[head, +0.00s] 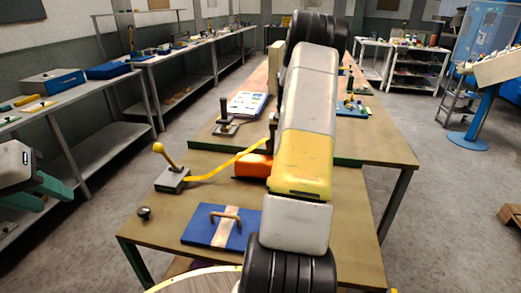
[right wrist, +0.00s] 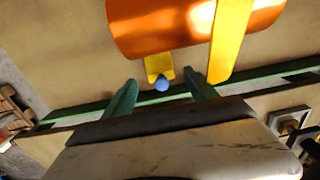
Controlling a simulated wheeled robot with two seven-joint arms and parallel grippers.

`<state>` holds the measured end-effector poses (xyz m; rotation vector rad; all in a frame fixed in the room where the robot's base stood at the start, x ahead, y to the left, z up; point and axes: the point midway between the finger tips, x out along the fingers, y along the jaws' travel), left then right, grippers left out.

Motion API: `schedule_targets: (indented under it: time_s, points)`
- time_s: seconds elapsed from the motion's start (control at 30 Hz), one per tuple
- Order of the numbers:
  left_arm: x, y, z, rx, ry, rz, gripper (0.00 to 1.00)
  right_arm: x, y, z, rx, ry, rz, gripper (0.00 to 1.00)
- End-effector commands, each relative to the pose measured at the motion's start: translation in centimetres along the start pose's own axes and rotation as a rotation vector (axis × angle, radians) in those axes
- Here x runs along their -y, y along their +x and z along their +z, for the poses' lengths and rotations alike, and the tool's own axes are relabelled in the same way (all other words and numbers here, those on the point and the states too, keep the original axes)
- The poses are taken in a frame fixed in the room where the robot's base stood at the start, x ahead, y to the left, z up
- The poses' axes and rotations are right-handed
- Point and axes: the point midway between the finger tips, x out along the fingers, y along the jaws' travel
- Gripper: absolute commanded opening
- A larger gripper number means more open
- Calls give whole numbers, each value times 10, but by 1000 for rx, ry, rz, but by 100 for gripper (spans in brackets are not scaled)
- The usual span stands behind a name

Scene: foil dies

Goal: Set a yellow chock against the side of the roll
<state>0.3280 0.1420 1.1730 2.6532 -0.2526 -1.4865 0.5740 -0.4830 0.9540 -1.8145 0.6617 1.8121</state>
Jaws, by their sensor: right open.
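The orange roll (head: 253,166) lies on the table, partly hidden by my right arm in the head view. It fills the top of the right wrist view (right wrist: 165,25), with a yellow strap (right wrist: 230,40) across it. A yellow chock (right wrist: 159,66) with a blue knob (right wrist: 162,85) sits at the roll's near edge; I cannot tell whether they touch. My right gripper (right wrist: 161,90) is open, its green fingers on either side of the knob, with gaps. In the head view the chock and right gripper are hidden. My left gripper (head: 46,190) is at the left edge, away from the table.
The strap runs to a yellow-handled lever block (head: 172,178) on the table (head: 160,222). A blue plate with a handle (head: 205,228) and a small black knob (head: 144,213) lie nearer. A blue-and-white box (head: 247,104) stands farther back. Shelves line the left wall.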

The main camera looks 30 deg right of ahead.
Motion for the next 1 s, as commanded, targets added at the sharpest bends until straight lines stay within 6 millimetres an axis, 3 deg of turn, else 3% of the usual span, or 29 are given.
schedule_targets:
  time_s: [0.2,0.43,0.57,0.67,0.77,1.0]
  points:
    - [0,0,0,0,0,0,36,0,-46,-1,-3,-1,0,67]
    - [0,0,0,0,0,0,36,1,-71,1,-2,-3,0,67]
    - [0,0,0,0,0,0,36,14,-92,12,-23,-34,-11,67]
    - [0,0,0,0,0,0,36,37,-121,36,-60,-93,-32,67]
    - [0,0,0,0,0,0,36,62,-155,73,-109,-168,-61,67]
    - [0,0,0,0,0,0,36,102,-214,176,-223,-350,-140,67]
